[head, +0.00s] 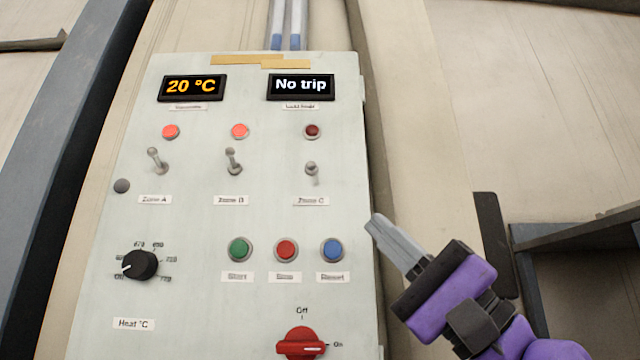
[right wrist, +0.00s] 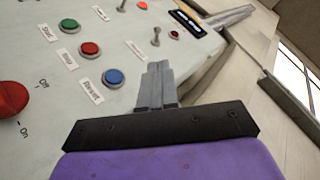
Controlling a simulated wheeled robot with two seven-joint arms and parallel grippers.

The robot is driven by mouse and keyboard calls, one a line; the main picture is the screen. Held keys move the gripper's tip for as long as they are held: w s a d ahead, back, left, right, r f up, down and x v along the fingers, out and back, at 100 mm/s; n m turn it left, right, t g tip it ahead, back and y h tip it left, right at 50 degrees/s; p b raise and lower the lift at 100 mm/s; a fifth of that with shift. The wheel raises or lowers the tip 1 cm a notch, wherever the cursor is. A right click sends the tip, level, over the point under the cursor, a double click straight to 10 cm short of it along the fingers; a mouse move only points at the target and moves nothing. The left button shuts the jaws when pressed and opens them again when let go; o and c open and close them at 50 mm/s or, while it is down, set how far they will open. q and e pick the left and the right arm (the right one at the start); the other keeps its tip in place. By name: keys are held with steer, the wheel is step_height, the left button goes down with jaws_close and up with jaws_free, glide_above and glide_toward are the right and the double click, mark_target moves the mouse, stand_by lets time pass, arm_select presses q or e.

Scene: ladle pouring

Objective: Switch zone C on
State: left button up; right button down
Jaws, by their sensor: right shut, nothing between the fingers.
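The zone C toggle (head: 312,171) is on the right of the panel's toggle row, and its lever points down. The lamp above it (head: 312,131) is dark red, unlit. In the right wrist view the zone C toggle (right wrist: 156,37) stands beyond my fingertips, with its lamp (right wrist: 174,34) near it. My right gripper (head: 376,223) is shut and empty, just off the panel's right edge, below and right of the toggle and apart from it. Its closed fingers also show in the right wrist view (right wrist: 158,68). My left gripper is not in view.
The zone A (head: 155,158) and zone B (head: 232,158) levers point up, with bright lamps. Green (head: 239,249), red (head: 286,249) and blue (head: 332,250) buttons sit below. The red rotary switch (head: 302,343) points to On.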

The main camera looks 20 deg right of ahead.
mark_target(333, 185)
steer(key=p+x, duration=0.5)
steer(key=x, duration=0.4)
steer(key=shift+a, duration=0.1)
steer(key=shift+w+a+r+p, duration=0.25)
steer(key=shift+w+r+p, duration=0.05)
steer(key=shift+r, duration=0.05)
steer(key=shift+w, duration=0.1)
